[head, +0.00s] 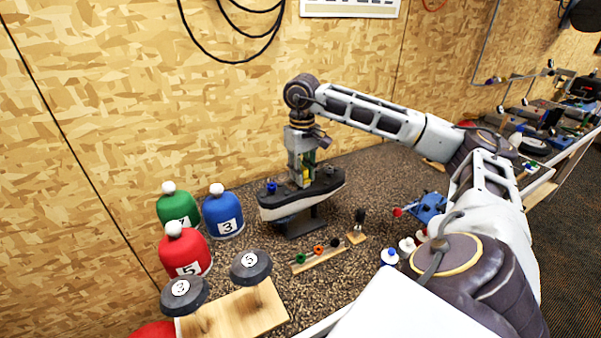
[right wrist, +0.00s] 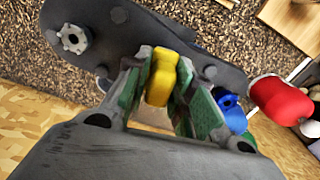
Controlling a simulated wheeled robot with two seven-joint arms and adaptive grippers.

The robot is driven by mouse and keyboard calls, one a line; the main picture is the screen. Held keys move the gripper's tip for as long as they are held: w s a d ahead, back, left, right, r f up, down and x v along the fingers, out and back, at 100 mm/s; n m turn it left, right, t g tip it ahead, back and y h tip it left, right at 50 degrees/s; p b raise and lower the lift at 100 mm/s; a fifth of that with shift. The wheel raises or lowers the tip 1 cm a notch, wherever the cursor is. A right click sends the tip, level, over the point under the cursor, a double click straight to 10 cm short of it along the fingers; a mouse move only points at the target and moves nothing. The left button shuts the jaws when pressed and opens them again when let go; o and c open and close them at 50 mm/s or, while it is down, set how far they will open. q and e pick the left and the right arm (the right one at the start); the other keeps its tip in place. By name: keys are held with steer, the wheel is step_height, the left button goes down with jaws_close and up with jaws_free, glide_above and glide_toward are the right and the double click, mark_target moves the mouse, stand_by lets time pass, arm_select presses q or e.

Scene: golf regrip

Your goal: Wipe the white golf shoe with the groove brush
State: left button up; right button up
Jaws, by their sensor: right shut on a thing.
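The golf shoe rests on a dark stand (head: 305,228) near the back wall. Its white side (head: 288,209) shows, with a dark upper face (head: 325,184) on top. In the right wrist view this grey face (right wrist: 110,38) has round knobs and fills much of the upper part. My right gripper (head: 303,178) points down over the shoe. It is shut on a yellow piece (right wrist: 160,78), which looks like the groove brush, between green finger pads. The brush's lower end is hidden, so I cannot tell whether it touches the shoe. My left gripper is not in view.
Green (head: 178,206), blue (head: 223,214) and red (head: 185,254) covers stand left of the shoe. A wooden block (head: 250,315) bears grey numbered heads. In front are a small wooden rack (head: 318,261), an upright dark brush (head: 359,219) and a blue item (head: 430,207).

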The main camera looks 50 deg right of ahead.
mark_target(283, 190)
steer(key=shift+a, duration=0.15)
steer(key=shift+w+a+p, duration=0.1)
steer(key=shift+a+p, duration=0.1)
steer(key=shift+p, duration=0.1)
steer(key=shift+w+a+p, duration=0.2)
steer(key=shift+a+p, duration=0.05)
steer(key=shift+a, duration=0.25)
steer(key=shift+w+a+p, duration=0.2)
steer(key=shift+a, duration=0.3)
steer(key=shift+a, duration=0.15)
steer(key=shift+w+a+f+p, duration=0.1)
steer(key=shift+w+a+p, duration=0.15)
steer(key=shift+a, duration=0.4)
steer(key=shift+w+a+p, duration=0.15)
steer(key=shift+a+p, duration=0.1)
steer(key=shift+a, duration=0.4)
